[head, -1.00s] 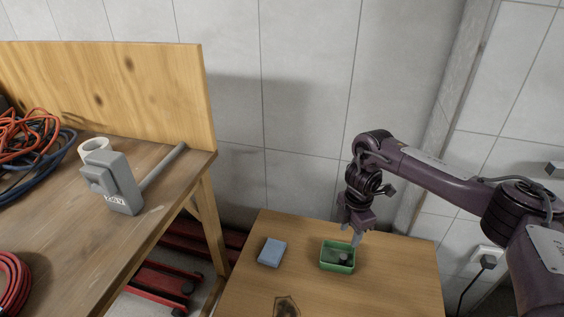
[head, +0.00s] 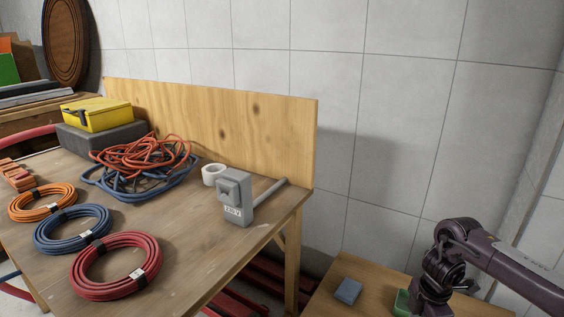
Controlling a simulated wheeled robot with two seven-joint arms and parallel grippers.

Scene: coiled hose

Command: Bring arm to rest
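My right arm comes in from the lower right of the head view, over a small wooden table (head: 328,299). Its gripper is at the bottom edge, above or beside a green tray (head: 402,303), and its fingertips are out of frame. Coiled hoses lie on the workbench (head: 190,262): an orange coil (head: 42,216), a blue coil (head: 55,243) and a red coil (head: 84,286), each with a black band. Behind them is a loose tangle of red and blue hose (head: 160,152). My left arm does not show.
A grey switch box (head: 236,207) with a rod and a white tape roll (head: 213,180) stand at the bench's right end. A wooden backboard (head: 250,125) rises behind. A yellow case (head: 98,116) sits at the back left. A blue block (head: 348,291) lies on the small table.

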